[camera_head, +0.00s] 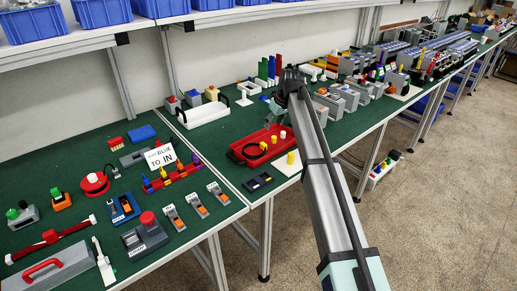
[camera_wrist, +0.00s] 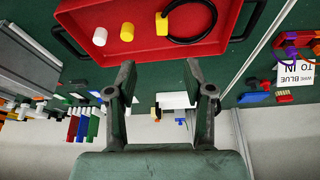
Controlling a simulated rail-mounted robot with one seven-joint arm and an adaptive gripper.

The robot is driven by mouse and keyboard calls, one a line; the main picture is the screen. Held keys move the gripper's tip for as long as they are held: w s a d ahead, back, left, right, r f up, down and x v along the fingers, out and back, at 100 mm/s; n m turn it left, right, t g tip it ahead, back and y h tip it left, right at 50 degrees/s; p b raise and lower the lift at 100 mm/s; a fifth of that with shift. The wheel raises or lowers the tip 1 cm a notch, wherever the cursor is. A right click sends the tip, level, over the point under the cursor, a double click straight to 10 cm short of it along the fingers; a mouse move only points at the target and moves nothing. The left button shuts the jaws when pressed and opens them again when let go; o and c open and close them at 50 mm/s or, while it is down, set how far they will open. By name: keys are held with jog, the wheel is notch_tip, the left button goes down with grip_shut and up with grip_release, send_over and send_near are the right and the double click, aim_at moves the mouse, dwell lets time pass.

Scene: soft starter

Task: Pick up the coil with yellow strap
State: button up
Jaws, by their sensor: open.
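The coil (camera_wrist: 203,40) is a black ring of cable lying in the red tray, with a yellow strap (camera_wrist: 162,23) around one side. The wrist view's top edge cuts it off. In the head view the coil (camera_head: 249,152) lies in the near left part of the red tray (camera_head: 262,131). My gripper (camera_wrist: 160,82) is open and empty. In the wrist view its fingertips stand just below the tray's edge, apart from the coil. In the head view my gripper hangs beyond the tray, partly hidden by my arm.
A yellow cylinder (camera_wrist: 127,32) and a white cylinder (camera_wrist: 100,36) lie in the tray beside the coil. The tray has black handles at its ends. A white tray (camera_head: 203,113) stands behind it. Grey boxes (camera_head: 330,102) crowd the right; a sign (camera_head: 160,156) stands left.

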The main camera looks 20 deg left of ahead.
jog(key=p, duration=0.2)
send_over(264, 144)
jog(key=d, duration=0.2)
jog(key=f, duration=0.6)
jog(key=s+f, duration=0.1)
jog(key=f, duration=0.2)
jog(key=shift+f, duration=0.1)
jog(key=shift+p+x, duration=1.35)
jog(key=shift+x, duration=1.3)
jog(key=shift+s+a, duration=0.1)
jog(key=shift+a, duration=0.05)
grip_shut()
